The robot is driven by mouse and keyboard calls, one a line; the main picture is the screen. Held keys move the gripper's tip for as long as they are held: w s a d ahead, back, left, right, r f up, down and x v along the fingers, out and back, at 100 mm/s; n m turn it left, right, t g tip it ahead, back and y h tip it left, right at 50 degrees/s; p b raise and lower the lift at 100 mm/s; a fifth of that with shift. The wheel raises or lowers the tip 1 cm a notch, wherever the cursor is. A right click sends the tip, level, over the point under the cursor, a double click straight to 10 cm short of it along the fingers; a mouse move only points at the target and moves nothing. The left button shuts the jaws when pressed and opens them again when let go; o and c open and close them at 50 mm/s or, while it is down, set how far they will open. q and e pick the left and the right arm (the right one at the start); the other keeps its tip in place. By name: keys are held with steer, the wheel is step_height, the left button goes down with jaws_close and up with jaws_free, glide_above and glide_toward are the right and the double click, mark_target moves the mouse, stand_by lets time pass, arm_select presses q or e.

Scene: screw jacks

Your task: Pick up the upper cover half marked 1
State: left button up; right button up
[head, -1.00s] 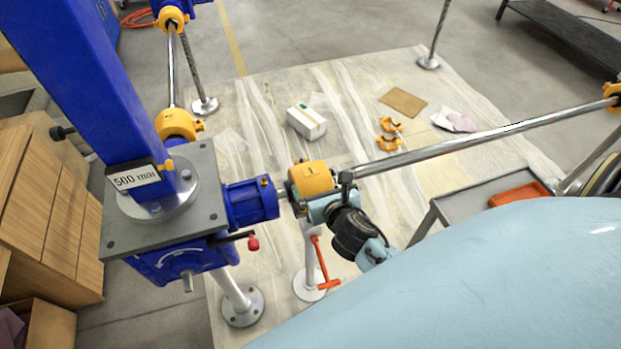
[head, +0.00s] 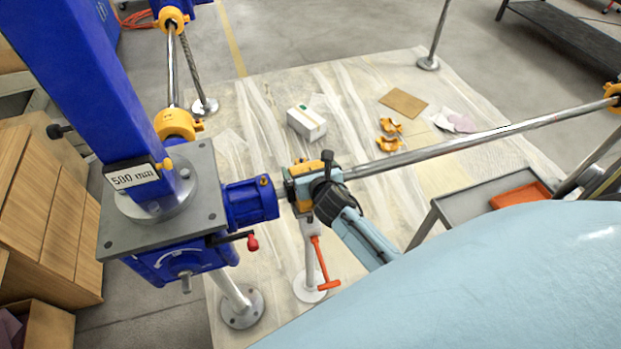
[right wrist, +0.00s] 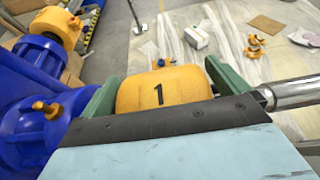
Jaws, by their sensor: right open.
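The yellow upper cover half marked 1 (right wrist: 160,91) sits between the two green fingers of my right gripper (right wrist: 160,88) in the right wrist view. The fingers are open, one on each side of it. In the head view the cover half (head: 305,170) is on the coupling between the blue jack's shaft end and the long steel shaft. My right gripper (head: 309,181) is right at it there and hides part of it. I cannot tell whether the fingers touch it. My left gripper is not in view.
The blue screw jack (head: 185,255) with its tall column stands close on the left. The steel shaft (head: 480,140) runs off to the right. A red-handled stand (head: 320,265) is below the coupling. A grey tray table (head: 470,205) with an orange tray is at right.

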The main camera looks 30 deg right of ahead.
steer(key=c, duration=0.9)
steer(key=shift+c, duration=0.2)
steer(key=shift+r, duration=0.1)
